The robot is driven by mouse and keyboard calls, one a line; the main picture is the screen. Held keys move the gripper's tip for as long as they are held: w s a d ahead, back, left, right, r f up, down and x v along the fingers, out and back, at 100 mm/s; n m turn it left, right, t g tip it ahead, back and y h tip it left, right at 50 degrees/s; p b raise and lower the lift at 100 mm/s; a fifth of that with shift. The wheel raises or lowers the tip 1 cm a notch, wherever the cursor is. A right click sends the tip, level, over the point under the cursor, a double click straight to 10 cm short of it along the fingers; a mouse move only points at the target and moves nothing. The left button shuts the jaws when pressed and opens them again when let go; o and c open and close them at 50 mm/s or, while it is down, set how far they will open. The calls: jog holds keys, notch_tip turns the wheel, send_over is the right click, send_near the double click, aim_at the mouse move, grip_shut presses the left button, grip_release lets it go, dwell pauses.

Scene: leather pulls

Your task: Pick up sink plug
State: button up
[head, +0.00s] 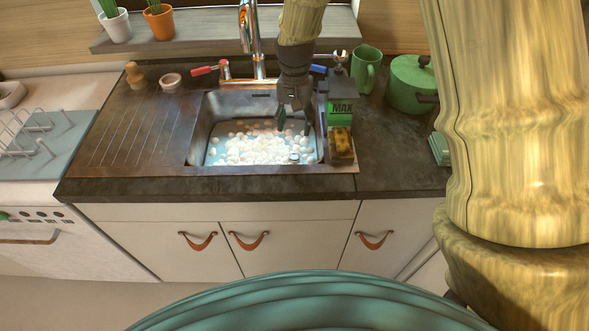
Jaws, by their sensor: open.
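The sink (199,133) is a steel basin set in the dark worktop, with blue-tinted water and white foam-like clumps. A small greyish round thing (294,157) lies among the white clumps near the front right of the basin; it may be the sink plug, but it is too small to be sure. My gripper (293,122) points down over the right part of the sink, above and behind that small thing. Its fingers are apart and I see nothing held between them. The arm hides part of the back of the sink.
A copper-coloured tap (246,28) stands behind the sink. A green box marked MAX (340,112) and a yellow sponge (342,142) are close on the right. A green mug (365,68) and green pot (410,82) stand further right. The ribbed drainboard (130,135) on the left is clear.

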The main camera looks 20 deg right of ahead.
jog(key=b, duration=0.3)
send_near(294, 156)
jog(key=shift+w+d, duration=0.15)
jog(key=shift+w, duration=0.05)
jog(key=shift+s+f, duration=0.1)
jog(key=shift+f, duration=0.3)
jog(key=shift+s+f+p, duration=0.1)
jog(key=shift+f+p, duration=0.7)
jog(key=shift+f, duration=4.3)
jog(key=c, duration=1.1)
